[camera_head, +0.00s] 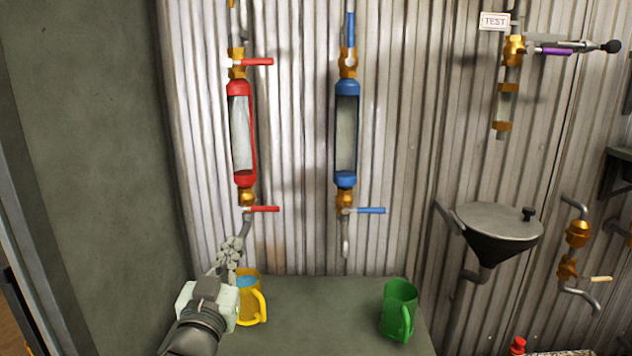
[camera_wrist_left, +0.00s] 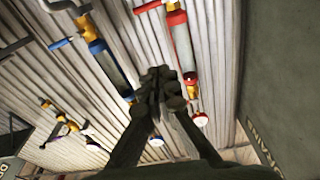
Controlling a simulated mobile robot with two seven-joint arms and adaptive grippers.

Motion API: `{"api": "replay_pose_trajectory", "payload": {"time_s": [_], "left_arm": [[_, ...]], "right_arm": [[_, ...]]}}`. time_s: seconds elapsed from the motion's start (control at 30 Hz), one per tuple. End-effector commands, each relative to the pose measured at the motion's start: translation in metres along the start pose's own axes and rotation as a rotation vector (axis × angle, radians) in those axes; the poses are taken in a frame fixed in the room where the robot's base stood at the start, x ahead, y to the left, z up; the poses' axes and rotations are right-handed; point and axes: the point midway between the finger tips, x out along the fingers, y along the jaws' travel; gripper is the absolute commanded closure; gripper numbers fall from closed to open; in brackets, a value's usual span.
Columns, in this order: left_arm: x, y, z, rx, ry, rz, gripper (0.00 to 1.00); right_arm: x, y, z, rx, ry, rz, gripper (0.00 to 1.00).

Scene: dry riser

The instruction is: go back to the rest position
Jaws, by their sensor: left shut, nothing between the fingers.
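My left gripper (camera_head: 231,248) is shut and empty. In the head view it points up towards the wall, just left of and above the yellow mug (camera_head: 262,305), and covers part of that mug. It appears just below the red-capped glass column (camera_head: 241,135); whether it touches the outlet pipe there I cannot tell. In the left wrist view the shut fingers (camera_wrist_left: 160,88) show in front of the wall, with nothing between them. My right gripper is in neither view.
The yellow mug holds bluish liquid. A green mug (camera_head: 397,312) stands to the right on the grey counter (camera_head: 315,312). A blue-capped glass column (camera_head: 346,130) hangs on the corrugated wall. A dark funnel (camera_head: 497,232) sits at the right. Red levers (camera_head: 264,209) and a blue lever (camera_head: 371,211) stick out sideways.

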Motion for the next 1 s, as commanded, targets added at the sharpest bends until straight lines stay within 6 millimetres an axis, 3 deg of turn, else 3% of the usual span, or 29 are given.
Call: {"api": "replay_pose_trajectory", "payload": {"time_s": [0.33, 0.7, 1.0], "left_arm": [[-0.003, -0.054, 0.014, 0.28, -0.009, 0.032, 1.0], [-0.005, -0.111, 0.014, 0.567, -0.02, 0.065, 1.0], [-0.034, -0.146, 0.119, 0.549, -0.299, 0.023, 1.0]], "right_arm": [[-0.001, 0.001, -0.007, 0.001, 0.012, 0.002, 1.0], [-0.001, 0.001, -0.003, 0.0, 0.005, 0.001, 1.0], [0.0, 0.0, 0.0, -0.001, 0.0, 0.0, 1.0]]}}
